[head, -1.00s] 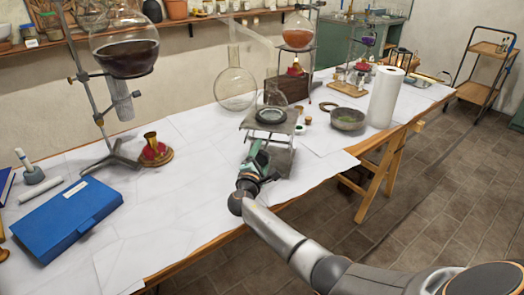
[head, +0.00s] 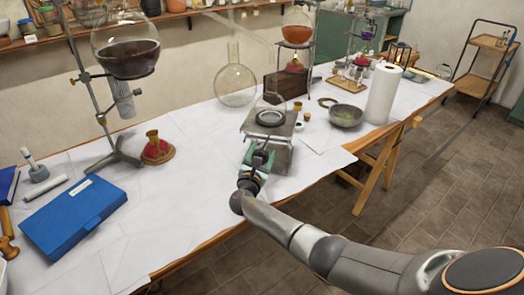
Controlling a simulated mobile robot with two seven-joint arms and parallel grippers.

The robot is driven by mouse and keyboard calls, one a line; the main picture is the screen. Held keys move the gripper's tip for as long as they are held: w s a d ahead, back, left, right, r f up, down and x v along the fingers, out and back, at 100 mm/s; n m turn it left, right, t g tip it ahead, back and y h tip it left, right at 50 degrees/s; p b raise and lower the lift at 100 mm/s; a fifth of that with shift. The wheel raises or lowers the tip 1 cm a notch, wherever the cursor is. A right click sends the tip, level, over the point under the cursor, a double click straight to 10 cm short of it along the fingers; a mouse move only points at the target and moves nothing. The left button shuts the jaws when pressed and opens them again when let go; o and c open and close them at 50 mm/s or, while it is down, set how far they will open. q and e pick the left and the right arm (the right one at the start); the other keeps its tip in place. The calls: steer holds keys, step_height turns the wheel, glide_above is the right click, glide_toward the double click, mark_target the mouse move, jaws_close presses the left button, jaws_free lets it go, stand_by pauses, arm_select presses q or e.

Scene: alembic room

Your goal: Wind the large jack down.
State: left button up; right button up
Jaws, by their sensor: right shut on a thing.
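The large jack (head: 282,126) stands on the paper-covered table in the head view, a metal lab jack with a flat top plate. A dark ring-shaped piece (head: 270,118) and a clear glass vessel (head: 272,97) sit on its plate. My right gripper (head: 259,158) reaches in from the lower right to the jack's near side, just below the plate. It is shut on the jack's knob, which the fingers mostly hide. My left gripper is not in view.
A round flask (head: 235,86) stands behind the jack. A grey bowl (head: 346,116) and a paper towel roll (head: 383,93) stand to its right. A blue case (head: 73,217), a red-based brass burner (head: 157,148) and a stand with a dark-filled flask (head: 126,58) are to the left.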

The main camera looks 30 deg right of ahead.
steer(key=shift+r+n, duration=0.1)
steer(key=shift+n, duration=0.2)
steer(key=o, duration=1.4)
steer(key=p+v, duration=0.2)
steer(key=v, duration=1)
steer(key=shift+s+a, duration=0.15)
steer(key=shift+s, duration=0.1)
